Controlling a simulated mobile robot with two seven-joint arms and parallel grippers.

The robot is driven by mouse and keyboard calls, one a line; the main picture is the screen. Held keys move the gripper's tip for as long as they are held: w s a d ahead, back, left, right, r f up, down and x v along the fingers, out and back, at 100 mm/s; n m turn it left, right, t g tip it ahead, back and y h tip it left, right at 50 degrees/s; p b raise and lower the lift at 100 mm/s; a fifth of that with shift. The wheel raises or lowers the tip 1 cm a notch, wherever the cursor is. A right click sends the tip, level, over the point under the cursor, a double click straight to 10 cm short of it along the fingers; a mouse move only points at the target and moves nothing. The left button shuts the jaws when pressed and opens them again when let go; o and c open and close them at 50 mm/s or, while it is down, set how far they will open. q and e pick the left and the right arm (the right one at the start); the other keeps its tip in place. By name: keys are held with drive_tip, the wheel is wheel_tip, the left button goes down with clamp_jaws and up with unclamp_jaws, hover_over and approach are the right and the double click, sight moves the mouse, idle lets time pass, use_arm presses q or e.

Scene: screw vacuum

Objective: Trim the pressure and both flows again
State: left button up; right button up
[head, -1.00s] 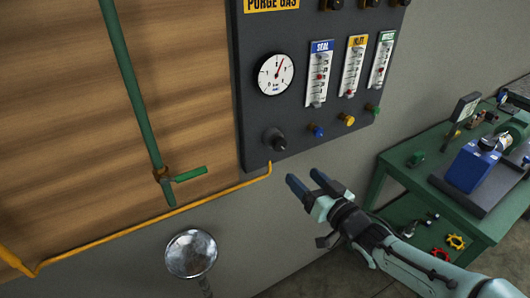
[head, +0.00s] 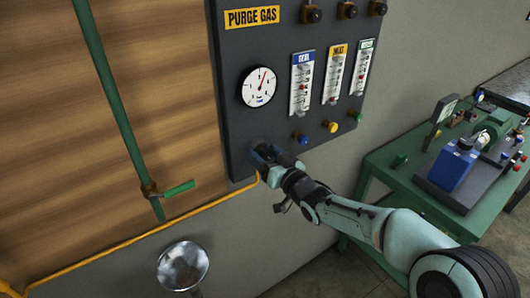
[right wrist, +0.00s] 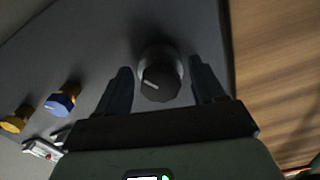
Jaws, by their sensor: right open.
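The dark purge gas panel (head: 225,60) carries a round white pressure gauge (head: 259,87) with a red needle, and three flow meters: blue-topped seal (head: 302,84), yellow-topped inlet (head: 334,78) and green-topped (head: 361,68). Under them sit a blue knob (head: 300,137), a yellow knob (head: 330,126) and a green knob (head: 356,116). My right gripper (head: 265,152) is at the panel's lower left, hiding the black regulator knob. In the right wrist view the black knob (right wrist: 158,82) lies between the open fingers, with gaps on both sides. The blue knob (right wrist: 62,100) and yellow knob (right wrist: 15,121) are to its left.
A yellow pipe (head: 150,237) runs below the panel. A green pipe with a green handle (head: 179,188) is at left. A round metal funnel-like dish (head: 183,265) stands below. A green table (head: 380,168) with a blue pump (head: 451,165) is at right.

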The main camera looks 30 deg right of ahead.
drive_tip(key=shift+w, duration=0.15)
drive_tip(key=shift+c, duration=0.4)
drive_tip(key=c, duration=1)
drive_tip(key=shift+f, duration=0.1)
